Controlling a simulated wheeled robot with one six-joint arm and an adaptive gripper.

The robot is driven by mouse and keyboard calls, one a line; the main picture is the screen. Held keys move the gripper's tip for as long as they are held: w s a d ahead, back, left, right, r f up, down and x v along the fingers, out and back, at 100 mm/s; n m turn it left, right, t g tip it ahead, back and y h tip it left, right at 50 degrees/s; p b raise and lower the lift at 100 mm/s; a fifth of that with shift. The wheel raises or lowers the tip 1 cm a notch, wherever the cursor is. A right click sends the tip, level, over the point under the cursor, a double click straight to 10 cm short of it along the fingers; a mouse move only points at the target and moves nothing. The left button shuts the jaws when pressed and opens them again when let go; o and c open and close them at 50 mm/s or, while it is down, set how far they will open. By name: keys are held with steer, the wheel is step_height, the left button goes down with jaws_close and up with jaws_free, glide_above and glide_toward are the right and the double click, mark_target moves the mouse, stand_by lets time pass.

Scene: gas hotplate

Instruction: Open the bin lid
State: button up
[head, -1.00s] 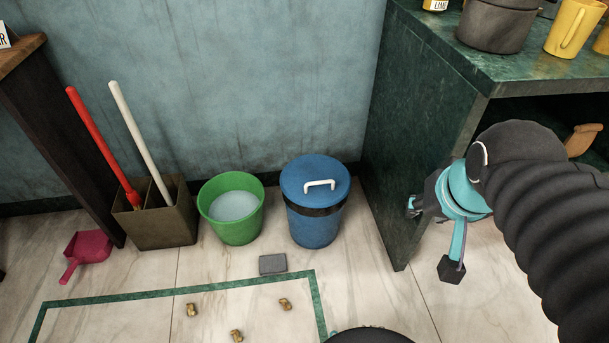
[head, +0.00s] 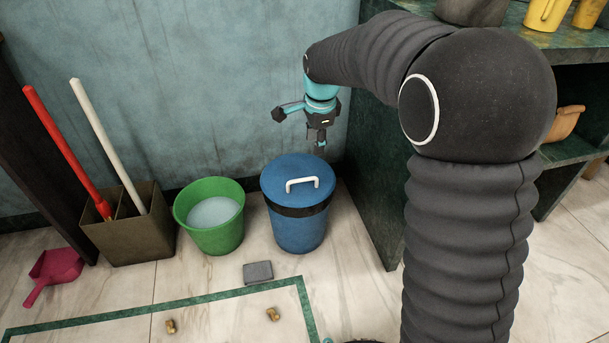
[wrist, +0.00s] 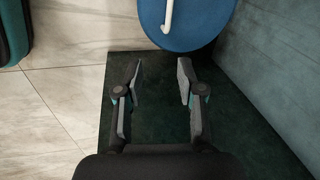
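A blue bin (head: 298,228) stands on the floor against the back wall. Its blue lid (head: 290,174) is on, with a white handle (head: 302,184) on top. My gripper (head: 319,150) points down behind and to the right of the lid, apart from the handle. In the wrist view my gripper (wrist: 159,75) is open and empty, its two fingers spread. The lid (wrist: 190,30) and part of the handle (wrist: 168,18) show at the top of the wrist view, beyond the fingertips.
A green bucket (head: 225,240) of liquid stands left of the bin. A dark green counter (head: 376,180) stands close on its right. A grey block (head: 258,272) lies on the floor in front. A holder (head: 145,235) with red and white sticks stands further left.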

mark_target(303, 179)
steer(key=shift+m, duration=0.7)
steer(key=b+x, duration=0.1)
steer(key=x, duration=0.5)
steer(key=a+x, duration=0.1)
steer(key=x, duration=0.5)
steer(key=w+a+b+x, duration=0.1)
steer(key=x, duration=0.5)
steer(key=shift+a+r+b, duration=0.1)
steer(key=shift+r+b, duration=0.05)
steer(key=shift+b, duration=0.15)
jaws_close()
